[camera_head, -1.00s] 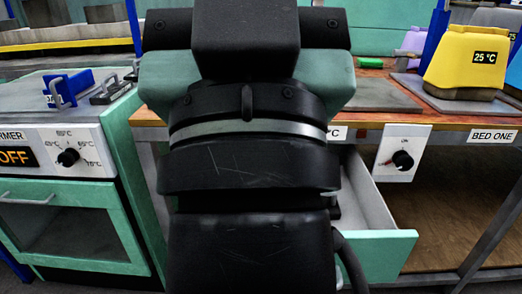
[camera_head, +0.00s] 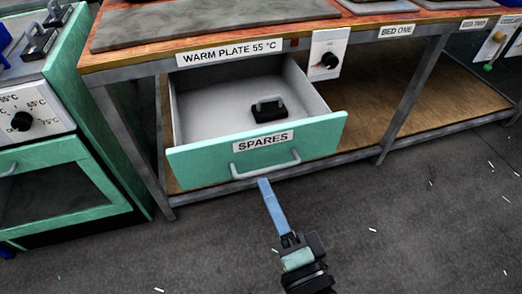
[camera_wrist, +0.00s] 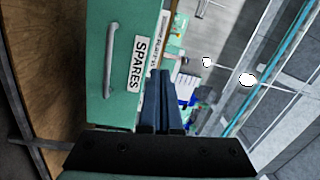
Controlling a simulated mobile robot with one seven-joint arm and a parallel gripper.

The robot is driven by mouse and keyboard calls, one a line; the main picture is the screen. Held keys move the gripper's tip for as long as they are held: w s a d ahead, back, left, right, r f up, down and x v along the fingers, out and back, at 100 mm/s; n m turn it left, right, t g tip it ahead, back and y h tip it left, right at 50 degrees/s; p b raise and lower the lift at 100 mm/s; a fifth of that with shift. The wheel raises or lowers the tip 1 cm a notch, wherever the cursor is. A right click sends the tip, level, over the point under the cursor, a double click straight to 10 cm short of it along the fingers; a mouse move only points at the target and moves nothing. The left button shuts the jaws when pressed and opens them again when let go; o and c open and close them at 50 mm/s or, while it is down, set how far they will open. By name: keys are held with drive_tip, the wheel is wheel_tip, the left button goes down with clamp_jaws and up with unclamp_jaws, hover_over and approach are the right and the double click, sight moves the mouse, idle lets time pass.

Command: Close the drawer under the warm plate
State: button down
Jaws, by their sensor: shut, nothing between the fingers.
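The drawer (camera_head: 200,163) under the warm plate (camera_head: 205,20) is pulled out. Its green front carries a SPARES label and a grey bar handle (camera_head: 265,168). In the wrist view the shut fingers (camera_wrist: 160,75) show beside the drawer front (camera_wrist: 125,90), near the SPARES label. I cannot tell whether they touch it.
A green warmer cabinet (camera_head: 60,185) with a dial stands to the left. A dial box (camera_head: 328,55) hangs at the table edge, right of the drawer. Table legs (camera_head: 412,100) and a low wooden shelf (camera_head: 440,95) lie to the right. The floor in front is clear apart from small scraps.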

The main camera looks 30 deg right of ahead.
drive_tip(key=s+d+f+m+g+h, duration=0.1)
drive_tip(key=s+d+f+m, duration=0.1)
drive_tip(key=s+f+m, duration=0.15)
drive_tip(key=p, duration=0.3)
approach(259, 144)
drive_tip(key=shift+n, duration=0.25)
drive_tip(key=x, duration=0.5)
drive_tip(key=shift+w, duration=0.15)
drive_tip(key=shift+x, duration=0.8)
